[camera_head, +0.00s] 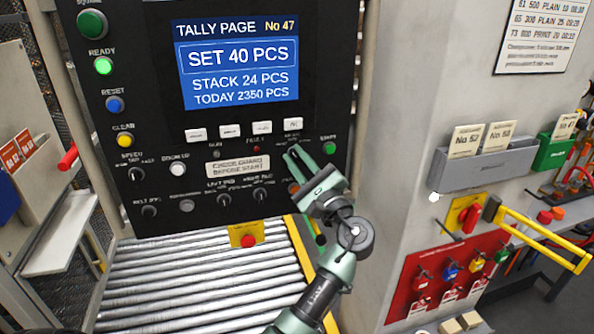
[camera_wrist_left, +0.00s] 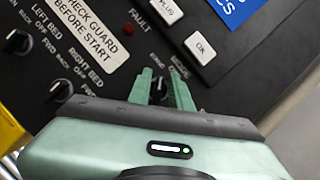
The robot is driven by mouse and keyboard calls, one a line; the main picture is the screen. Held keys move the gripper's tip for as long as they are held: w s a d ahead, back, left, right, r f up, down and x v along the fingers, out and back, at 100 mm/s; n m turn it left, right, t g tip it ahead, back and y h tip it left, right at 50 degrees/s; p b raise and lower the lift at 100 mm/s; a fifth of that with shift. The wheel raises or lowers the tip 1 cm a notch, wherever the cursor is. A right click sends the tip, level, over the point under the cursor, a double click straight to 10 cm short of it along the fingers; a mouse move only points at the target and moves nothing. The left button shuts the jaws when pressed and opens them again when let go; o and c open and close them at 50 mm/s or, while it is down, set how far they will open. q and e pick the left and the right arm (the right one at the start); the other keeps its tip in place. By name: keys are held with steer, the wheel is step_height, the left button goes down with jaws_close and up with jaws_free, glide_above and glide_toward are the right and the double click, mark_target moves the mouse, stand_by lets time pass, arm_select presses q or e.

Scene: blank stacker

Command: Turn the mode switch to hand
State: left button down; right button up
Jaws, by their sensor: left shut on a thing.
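My left gripper (camera_head: 297,152) reaches up to the black control panel, at the lower right of its face. In the left wrist view its two green fingers (camera_wrist_left: 162,88) are shut on a small dark knob (camera_wrist_left: 159,86), the mode switch. Small white lettering beside the knob is partly hidden by the fingers and too small to read surely. Which way the knob points cannot be told. In the head view the fingers and hand cover most of the knob. My right gripper is not in view.
The panel's screen (camera_head: 238,66) reads SET 40 PCS. Beside the gripper are a green START button (camera_head: 329,148), other knobs and a CHECK GUARD plate (camera_head: 237,166). Below are a red stop button (camera_head: 248,240) and a roller conveyor (camera_head: 200,290). A red lockout board (camera_head: 440,262) hangs right.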

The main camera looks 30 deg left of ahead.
arm_select(q)
steer(key=shift+f+n+b, duration=0.3)
steer(key=shift+n+b, duration=0.15)
steer(key=shift+n, duration=0.25)
steer(key=c, duration=1.5)
jaws_free()
steer(key=shift+r, duration=0.1)
steer(key=shift+d, duration=0.15)
